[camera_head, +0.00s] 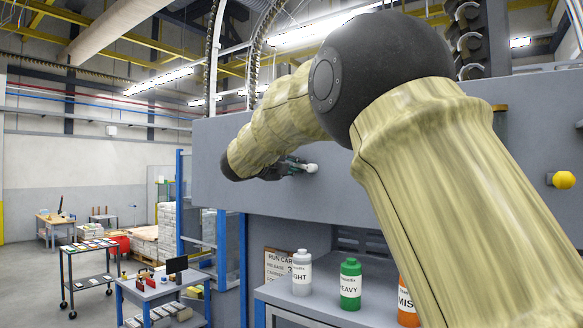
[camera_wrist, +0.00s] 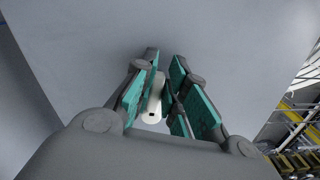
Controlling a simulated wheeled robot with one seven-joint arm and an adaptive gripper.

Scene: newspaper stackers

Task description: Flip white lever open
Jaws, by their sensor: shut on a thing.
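The white lever (camera_wrist: 152,108) shows in the wrist view between the two teal-padded fingers of my gripper (camera_wrist: 160,98). Its round white end points toward the camera, and its far part is partly hidden by the fingers. In the head view the lever's white knob (camera_head: 311,168) sticks out to the right of my gripper (camera_head: 292,168), close to the grey machine panel (camera_head: 225,195). My gripper is shut on the lever; the contact itself is hard to make out in the small pictures.
A yellow knob (camera_head: 562,180) sticks out of the panel at the right. Below, a ledge (camera_head: 335,310) holds a white bottle (camera_head: 302,275), a green bottle (camera_head: 350,285) and an orange bottle (camera_head: 406,305). A dark cart (camera_head: 88,248) and a blue workbench (camera_head: 150,292) stand at the left.

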